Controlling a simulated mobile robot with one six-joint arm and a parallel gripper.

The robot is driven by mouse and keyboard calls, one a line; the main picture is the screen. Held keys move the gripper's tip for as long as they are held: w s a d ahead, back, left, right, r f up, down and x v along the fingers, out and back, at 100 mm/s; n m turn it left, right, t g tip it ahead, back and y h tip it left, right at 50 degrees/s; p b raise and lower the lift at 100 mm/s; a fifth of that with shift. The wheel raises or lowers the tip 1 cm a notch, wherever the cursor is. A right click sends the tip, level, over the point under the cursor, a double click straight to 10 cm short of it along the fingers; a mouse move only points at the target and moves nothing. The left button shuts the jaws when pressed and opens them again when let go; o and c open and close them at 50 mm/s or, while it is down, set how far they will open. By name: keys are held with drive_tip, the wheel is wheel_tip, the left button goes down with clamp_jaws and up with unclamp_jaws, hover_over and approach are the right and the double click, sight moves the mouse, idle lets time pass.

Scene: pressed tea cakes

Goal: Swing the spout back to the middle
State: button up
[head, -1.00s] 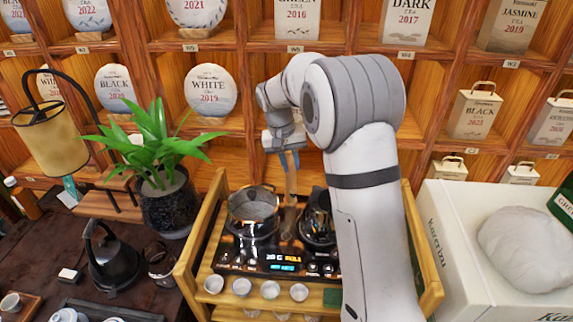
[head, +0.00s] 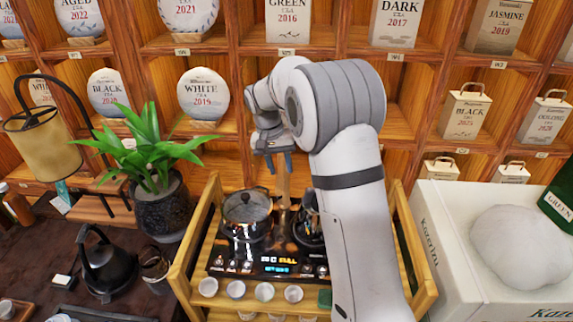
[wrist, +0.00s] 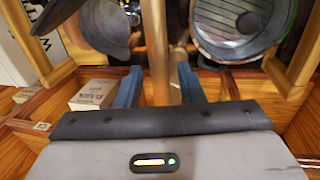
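The spout (head: 283,187) is a slim, copper-brown upright piece at the back of the tea stove (head: 265,266), between the two pots. In the wrist view the spout (wrist: 157,45) runs between my two blue fingers, with a visible gap on each side. My gripper (head: 280,162) is open, pointing down at the spout's upper end; it also shows in the wrist view (wrist: 158,86). Whether the spout's outlet sits over the middle or to one side is hard to tell from here.
A glass-lidded pot (head: 246,212) stands left of the spout and a dark kettle (head: 308,228) right, partly behind my arm. The wooden cart's rail (head: 198,230) borders the stove. Small cups (head: 236,289) line the front. A potted plant (head: 163,200) is left; shelves stand behind.

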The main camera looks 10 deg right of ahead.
drive_tip(key=shift+o, duration=0.4)
wheel_tip(320, 180, up, 8)
drive_tip(key=a+b, duration=0.1)
drive_tip(key=shift+w+a+f, duration=0.2)
drive_tip(key=shift+w+a, duration=0.05)
drive_tip(key=shift+s+f, duration=0.1)
